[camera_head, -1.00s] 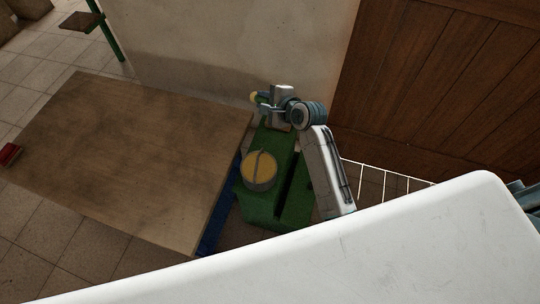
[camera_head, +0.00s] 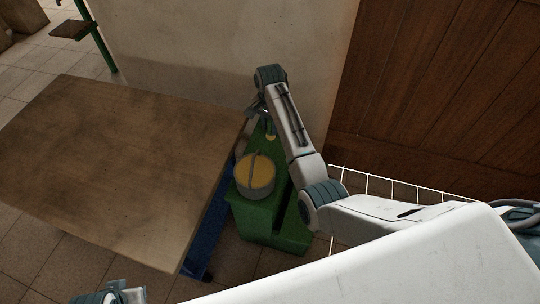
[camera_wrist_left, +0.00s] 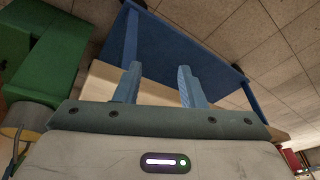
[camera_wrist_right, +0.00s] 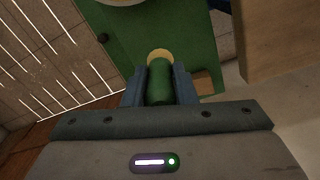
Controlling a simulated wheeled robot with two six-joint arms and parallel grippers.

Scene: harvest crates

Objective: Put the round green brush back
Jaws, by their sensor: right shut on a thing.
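The round green brush (camera_wrist_right: 159,88) is between the fingers of my right gripper (camera_wrist_right: 160,78), which is shut on it. Its pale yellow end points away from the wrist, over the green stand. In the head view the right gripper (camera_head: 260,113) is above the far end of the green stand (camera_head: 277,224), and the brush's yellow end (camera_head: 270,136) hangs down. I cannot tell whether it touches the stand. My left gripper (camera_wrist_left: 157,72) is open and empty, close to the wooden table's edge.
A round grey container with a yellow top and a handle (camera_head: 256,186) stands on the green stand. The wooden table (camera_head: 120,160) with blue legs is on the left. A white wire rack (camera_head: 367,184) and a brown wooden door (camera_head: 440,90) are on the right.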

